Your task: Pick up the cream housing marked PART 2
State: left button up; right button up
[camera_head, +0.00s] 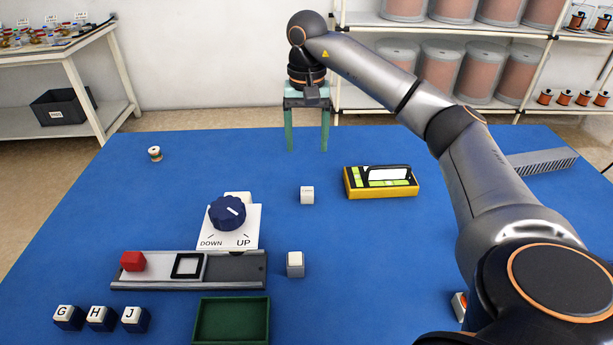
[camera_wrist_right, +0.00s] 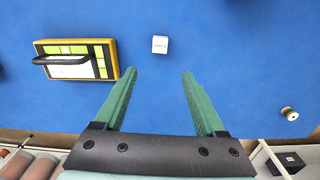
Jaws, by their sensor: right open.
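The cream housing (camera_head: 307,195) is a small pale block on the blue table, in the middle of the head view. It also shows in the right wrist view (camera_wrist_right: 159,44), with small dark lettering on it that is hard to read. My right gripper (camera_head: 307,146) has green fingers pointing down and is beyond the housing, towards the table's far edge. In the wrist view the right gripper (camera_wrist_right: 159,74) is open and empty, with the housing ahead of the gap and apart from both fingertips. My left gripper is not in view.
A yellow case (camera_head: 381,183) with a black handle stands right of the housing. A second pale block (camera_head: 295,264) lies nearer. The UP/DOWN dial (camera_head: 227,213), a grey rail (camera_head: 220,284), a green tray (camera_head: 232,299) and a spool (camera_head: 154,153) are to the left. Bare table surrounds the housing.

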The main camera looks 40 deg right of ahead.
jog(key=b, duration=0.1)
send_over(307, 189)
notch_tip(307, 189, down, 6)
jog(key=shift+w+d+f, duration=0.1)
jog(key=shift+d+f, duration=0.05)
jog(key=shift+f, duration=0.1)
jog(key=f, duration=0.2)
jog(key=f+b, duration=0.1)
jog(key=f, duration=0.2)
jog(key=shift+s+f, duration=0.2)
jog(key=shift+f, duration=0.3)
jog(key=shift+c, duration=0.3)
grip_shut()
